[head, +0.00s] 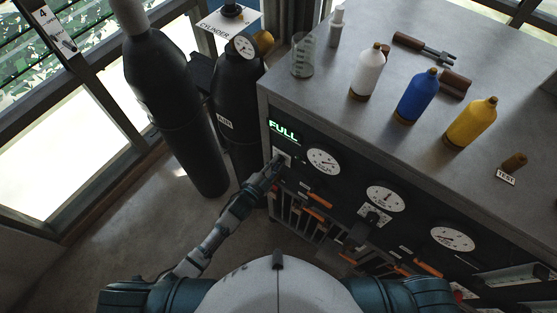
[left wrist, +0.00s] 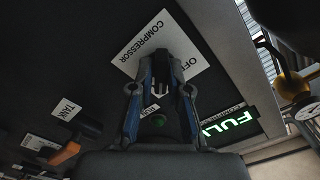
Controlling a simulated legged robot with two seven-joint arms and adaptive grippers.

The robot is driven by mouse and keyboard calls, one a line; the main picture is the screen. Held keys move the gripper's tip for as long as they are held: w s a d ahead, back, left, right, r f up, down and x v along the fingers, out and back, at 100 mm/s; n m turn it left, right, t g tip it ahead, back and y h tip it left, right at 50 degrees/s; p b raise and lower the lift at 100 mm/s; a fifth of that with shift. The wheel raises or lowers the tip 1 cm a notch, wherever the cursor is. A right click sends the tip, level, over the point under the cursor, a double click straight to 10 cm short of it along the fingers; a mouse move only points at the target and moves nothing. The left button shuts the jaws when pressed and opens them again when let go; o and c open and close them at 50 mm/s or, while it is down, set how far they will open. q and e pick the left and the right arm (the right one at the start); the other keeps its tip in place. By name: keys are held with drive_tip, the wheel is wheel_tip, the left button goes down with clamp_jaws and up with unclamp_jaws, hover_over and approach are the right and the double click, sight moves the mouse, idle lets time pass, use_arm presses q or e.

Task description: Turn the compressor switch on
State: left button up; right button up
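The compressor switch plate, white and marked COMPRESSOR and OFF, shows in the left wrist view (left wrist: 140,48) and as a small pale patch in the head view (head: 283,153). It is on the dark panel front, below the lit green FULL sign (head: 283,130). My left gripper (head: 274,166) is right at the plate. In the left wrist view its fingers (left wrist: 165,72) lean towards each other in front of the plate. My right gripper is not seen.
Gauges (head: 323,161) and orange handles (head: 318,200) line the panel to the right. White (head: 367,74), blue (head: 416,98) and yellow (head: 470,124) bottles stand on the cabinet top (head: 410,165). Dark cylinders (head: 176,110) stand left of the cabinet, close to my left arm.

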use_arm(q)
drive_tip(key=o, duration=0.4)
drive_tip(key=shift+f, duration=0.2)
drive_tip(key=shift+w, duration=0.15)
drive_tip(key=p+v, duration=0.3)
drive_tip(key=v, duration=0.4)
drive_tip(key=shift+r, duration=0.15)
